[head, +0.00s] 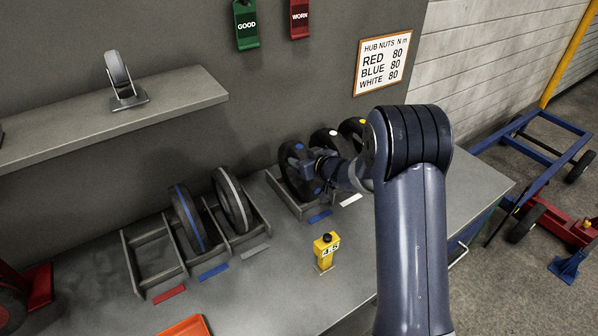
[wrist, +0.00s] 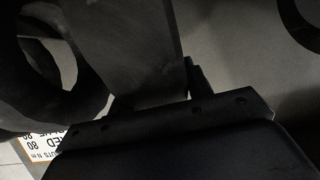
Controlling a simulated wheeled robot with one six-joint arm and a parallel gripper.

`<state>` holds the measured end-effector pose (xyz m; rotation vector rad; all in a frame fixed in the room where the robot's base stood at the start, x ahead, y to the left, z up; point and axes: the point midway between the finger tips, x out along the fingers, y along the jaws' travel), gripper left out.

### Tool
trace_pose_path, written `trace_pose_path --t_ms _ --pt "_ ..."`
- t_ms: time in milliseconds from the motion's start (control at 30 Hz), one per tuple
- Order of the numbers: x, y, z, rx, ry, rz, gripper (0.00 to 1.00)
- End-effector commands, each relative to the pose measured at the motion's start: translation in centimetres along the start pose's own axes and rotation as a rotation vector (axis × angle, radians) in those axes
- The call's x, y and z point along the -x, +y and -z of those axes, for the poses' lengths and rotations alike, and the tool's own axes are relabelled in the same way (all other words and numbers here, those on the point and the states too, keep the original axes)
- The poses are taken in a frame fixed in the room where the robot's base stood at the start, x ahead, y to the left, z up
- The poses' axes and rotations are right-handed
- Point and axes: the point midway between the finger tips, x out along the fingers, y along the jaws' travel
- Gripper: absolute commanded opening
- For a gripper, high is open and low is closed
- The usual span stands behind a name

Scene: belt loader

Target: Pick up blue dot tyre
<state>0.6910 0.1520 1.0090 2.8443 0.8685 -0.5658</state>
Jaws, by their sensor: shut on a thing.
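The blue dot tyre (head: 284,176) stands upright at the left of the right-hand rack in the head view, with blue marks on its face. My gripper (head: 303,162) is shut on it, reaching in from the right and covering part of its face. In the wrist view a large dark tyre (wrist: 95,95) curves at the left, close to my gripper. That view is very dark, and the fingertips are hard to make out. I cannot tell whether the tyre touches the rack.
Tyres with white (head: 322,137) and yellow (head: 350,126) dots stand to the right. A left rack (head: 150,238) holds a blue-striped tyre (head: 188,220) and a white-striped tyre (head: 232,200); its leftmost slot is empty. A yellow gauge (head: 325,250) stands on the bench in front.

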Motion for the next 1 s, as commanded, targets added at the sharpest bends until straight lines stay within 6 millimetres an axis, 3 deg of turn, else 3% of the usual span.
trace_pose_path --t_ms 467,800,1000 --pt "0.3 0.0 0.9 0.002 0.005 0.0 0.0" --pt "2.8 0.0 6.8 0.003 0.007 0.0 0.0" --pt "3.7 0.0 9.0 0.002 0.004 0.0 0.0"
